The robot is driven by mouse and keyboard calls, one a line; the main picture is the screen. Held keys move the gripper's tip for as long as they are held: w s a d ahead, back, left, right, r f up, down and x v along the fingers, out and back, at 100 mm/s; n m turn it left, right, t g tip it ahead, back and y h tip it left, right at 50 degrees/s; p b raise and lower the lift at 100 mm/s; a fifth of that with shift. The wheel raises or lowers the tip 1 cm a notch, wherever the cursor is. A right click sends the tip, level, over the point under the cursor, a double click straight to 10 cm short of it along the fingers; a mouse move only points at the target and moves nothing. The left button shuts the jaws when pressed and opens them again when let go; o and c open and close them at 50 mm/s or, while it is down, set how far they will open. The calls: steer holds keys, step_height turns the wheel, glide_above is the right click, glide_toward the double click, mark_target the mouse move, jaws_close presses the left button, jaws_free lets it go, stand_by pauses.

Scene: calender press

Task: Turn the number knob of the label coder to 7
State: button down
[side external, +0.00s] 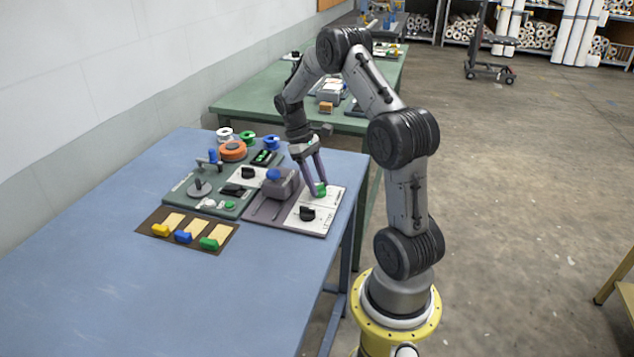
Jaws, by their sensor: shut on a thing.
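The device that looks like the label coder is a dark grey base (267,211) with a grey block on it and a white panel (327,208), near the right edge of the blue table. A black knob (307,213) stands on the panel's near part. A small green knob-like piece (321,191) is at the panel's far part. My gripper (319,187) reaches down from above with its fingers shut on this green piece. Which knob is the number knob, its digits and its pointer are too small to read.
A green board (179,200) with a crank, a black knob and small parts lies left of the device. A brown tray (149,231) with yellow, blue and green pieces lies in front. Spools (233,150) stand behind. The table's near left is clear.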

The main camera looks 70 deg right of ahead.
steer(key=m+y, duration=0.1)
steer(key=m, duration=0.2)
steer(key=m+t+y, duration=0.1)
steer(key=m, duration=0.3)
steer(key=shift+s+d+t, duration=0.1)
steer(key=shift+d+t, duration=0.05)
steer(key=shift+t, duration=0.15)
steer(key=m+t+y, duration=0.1)
steer(key=m, duration=0.3)
steer(key=shift+s, duration=0.1)
steer(key=shift+s+d+m+t, duration=0.1)
steer(key=shift+m+t, duration=0.8)
steer(key=shift+m, duration=0.9)
steer(key=shift+c, duration=1.6)
jaws_free()
steer(key=shift+r, duration=0.15)
steer(key=v, duration=1.3)
steer(key=shift+d+r, duration=0.25)
